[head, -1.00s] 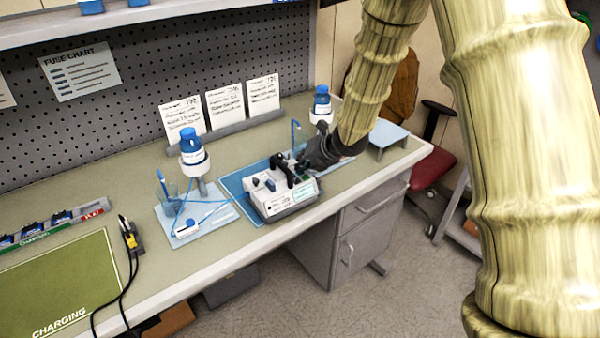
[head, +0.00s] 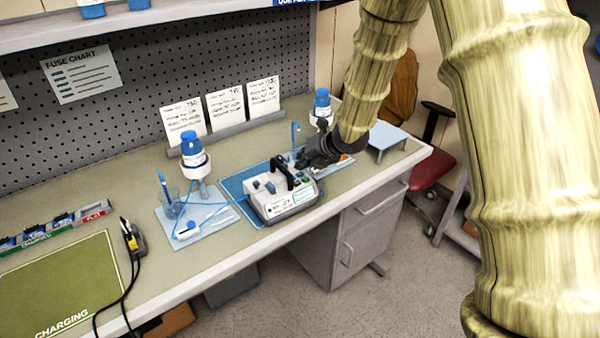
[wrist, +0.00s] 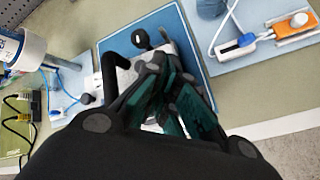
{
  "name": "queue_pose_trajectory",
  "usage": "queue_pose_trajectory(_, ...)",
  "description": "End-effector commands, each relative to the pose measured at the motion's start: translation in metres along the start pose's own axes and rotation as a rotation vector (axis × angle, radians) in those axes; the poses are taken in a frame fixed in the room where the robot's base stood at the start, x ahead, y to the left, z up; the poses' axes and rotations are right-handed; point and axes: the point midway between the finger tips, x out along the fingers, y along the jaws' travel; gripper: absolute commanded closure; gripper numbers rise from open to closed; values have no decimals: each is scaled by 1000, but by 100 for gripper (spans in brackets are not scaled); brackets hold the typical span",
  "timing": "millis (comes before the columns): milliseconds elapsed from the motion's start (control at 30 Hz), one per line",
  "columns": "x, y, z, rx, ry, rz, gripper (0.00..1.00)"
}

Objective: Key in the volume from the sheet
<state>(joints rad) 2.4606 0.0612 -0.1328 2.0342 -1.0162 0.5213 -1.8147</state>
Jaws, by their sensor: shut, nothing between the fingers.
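The infusion pump (head: 284,200) is a white box with a black handle, knobs and a small screen on its front. It stands on a blue mat (head: 232,184). Three white sheets (head: 225,106) with printed lines stand in a row behind it; their text is too small to read surely. My gripper (head: 303,160) is shut and empty, close to the pump's back right side. In the wrist view my gripper (wrist: 172,92) hangs over the pump (wrist: 124,76) and hides much of it. I cannot tell whether the fingertips touch it.
Left of the pump, a blue-capped bottle (head: 190,147) stands on a light tray (head: 216,215) with tubing and a cup. Another blue-capped bottle (head: 322,100) stands behind my gripper. A small light-blue stand (head: 388,136) is at the right. The green charging mat (head: 55,290) lies far left.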

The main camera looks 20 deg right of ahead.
Motion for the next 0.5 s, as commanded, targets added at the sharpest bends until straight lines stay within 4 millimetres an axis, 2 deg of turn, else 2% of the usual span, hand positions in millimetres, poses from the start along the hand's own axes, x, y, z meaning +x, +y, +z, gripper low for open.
queue_pose_trajectory(267, 0, 0, 0, 0, 0, 0, 100)
queue_pose_trajectory(500, -9, 7, 7, -2, 0, 0, 100)
